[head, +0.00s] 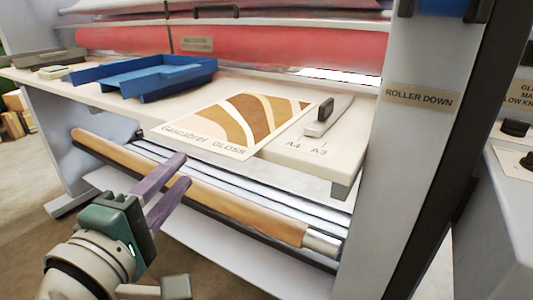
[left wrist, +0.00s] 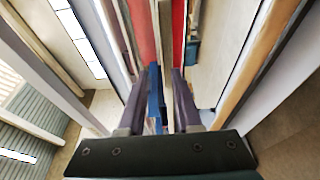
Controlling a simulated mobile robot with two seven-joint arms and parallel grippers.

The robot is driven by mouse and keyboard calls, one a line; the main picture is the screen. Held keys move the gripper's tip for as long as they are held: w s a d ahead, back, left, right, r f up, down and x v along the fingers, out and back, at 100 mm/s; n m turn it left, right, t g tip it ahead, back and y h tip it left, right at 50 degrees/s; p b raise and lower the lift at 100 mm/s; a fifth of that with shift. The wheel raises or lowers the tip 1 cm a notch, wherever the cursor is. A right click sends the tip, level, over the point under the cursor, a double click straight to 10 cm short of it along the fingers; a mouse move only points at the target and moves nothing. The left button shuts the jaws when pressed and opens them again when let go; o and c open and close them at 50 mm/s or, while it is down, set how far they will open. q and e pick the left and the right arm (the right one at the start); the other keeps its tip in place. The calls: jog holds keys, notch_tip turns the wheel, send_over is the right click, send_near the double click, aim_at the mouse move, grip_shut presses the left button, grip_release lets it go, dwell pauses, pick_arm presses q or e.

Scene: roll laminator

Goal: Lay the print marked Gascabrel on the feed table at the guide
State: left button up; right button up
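The print marked Gascabrel (head: 235,118), with brown and cream bands and the words "Gascabrel GLOSS", lies flat on the cream feed table (head: 290,152). Its near edge is at the table's front edge. The guide (head: 328,116), a pale bar with a dark end, stands just right of the print by the A4 and A3 marks; I cannot tell if they touch. My left gripper (head: 182,170) is in front of and below the table edge, apart from the print. Its purple fingers are apart and empty, also in the left wrist view (left wrist: 158,85).
A blue tray (head: 145,75) sits on the table left of the print. A tan roller (head: 215,197) runs below the table front. The red roller (head: 270,45) is behind the table. A grey upright labelled "ROLLER DOWN" (head: 418,98) stands at the right.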

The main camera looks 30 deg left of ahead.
pick_arm(q)
jog(key=s+d+f+m+g+h, duration=0.2)
jog(key=d+m+g+h, duration=0.15)
jog(key=d+m, duration=0.3)
jog(key=s+d+f+m+g+h, duration=0.1)
jog(key=s+d+m+g+h, duration=0.1)
jog(key=d+m+h, duration=0.4)
jog(key=s+a+f+m+g+y, duration=0.2)
jog(key=s+m+g, duration=0.2)
jog(key=s+m, duration=0.1)
jog(key=s+a+f+m+g+y, duration=0.2)
jog(key=s+m+g+y, duration=0.1)
jog(key=s, duration=0.5)
jog(key=shift+a+f+m+g, duration=0.25)
jog(key=shift+a+m+g, duration=0.15)
jog(key=shift+m+g, duration=0.5)
jog(key=shift+r, duration=0.1)
notch_tip(320, 180, up, 49)
jog(key=p, duration=4.9)
